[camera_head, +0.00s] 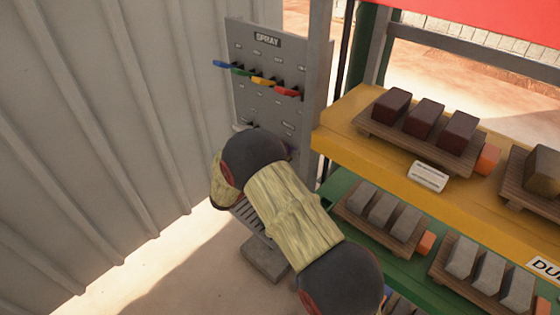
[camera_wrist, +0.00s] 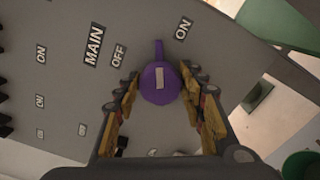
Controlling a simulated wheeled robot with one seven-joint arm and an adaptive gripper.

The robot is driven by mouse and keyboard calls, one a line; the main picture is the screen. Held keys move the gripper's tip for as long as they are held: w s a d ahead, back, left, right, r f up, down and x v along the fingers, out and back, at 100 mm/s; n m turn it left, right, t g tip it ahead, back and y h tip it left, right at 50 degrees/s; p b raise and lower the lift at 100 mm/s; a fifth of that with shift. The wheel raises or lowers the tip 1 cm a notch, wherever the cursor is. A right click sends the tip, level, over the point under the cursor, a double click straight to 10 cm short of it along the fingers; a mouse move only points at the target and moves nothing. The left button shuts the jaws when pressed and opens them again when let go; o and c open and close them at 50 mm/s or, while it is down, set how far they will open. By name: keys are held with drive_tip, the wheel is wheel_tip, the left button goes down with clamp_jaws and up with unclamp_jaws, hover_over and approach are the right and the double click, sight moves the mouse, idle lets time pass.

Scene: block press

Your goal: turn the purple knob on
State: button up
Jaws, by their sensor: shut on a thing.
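The purple knob (camera_wrist: 158,84) is on a grey panel in the wrist view. It is round, with a pale mark on its face and a narrow lever pointing toward the top of the picture, between the printed words OFF and ON. My gripper (camera_wrist: 162,90) has one finger on each side of the knob and is shut on it. In the head view my arm covers the gripper and most of the knob; the grey SPRAY panel (camera_head: 246,53) shows above the arm.
Blue, green, yellow and red levers (camera_head: 263,81) stick out of the panel above my arm. A yellow shelf (camera_head: 335,140) with blocks on wooden boards stands close on the right, with a green shelf below it. A corrugated wall (camera_head: 110,110) stands on the left.

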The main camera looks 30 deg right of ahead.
drive_tip(key=m+b, duration=0.1)
drive_tip(key=b, duration=0.1)
drive_tip(key=m+b, duration=0.4)
drive_tip(key=shift+f, duration=0.25)
drive_tip(key=shift+s+m, duration=0.1)
drive_tip(key=shift+m, duration=0.2)
drive_tip(key=o, duration=1.1)
drive_tip(key=shift+r, duration=0.1)
drive_tip(key=v, duration=1.2)
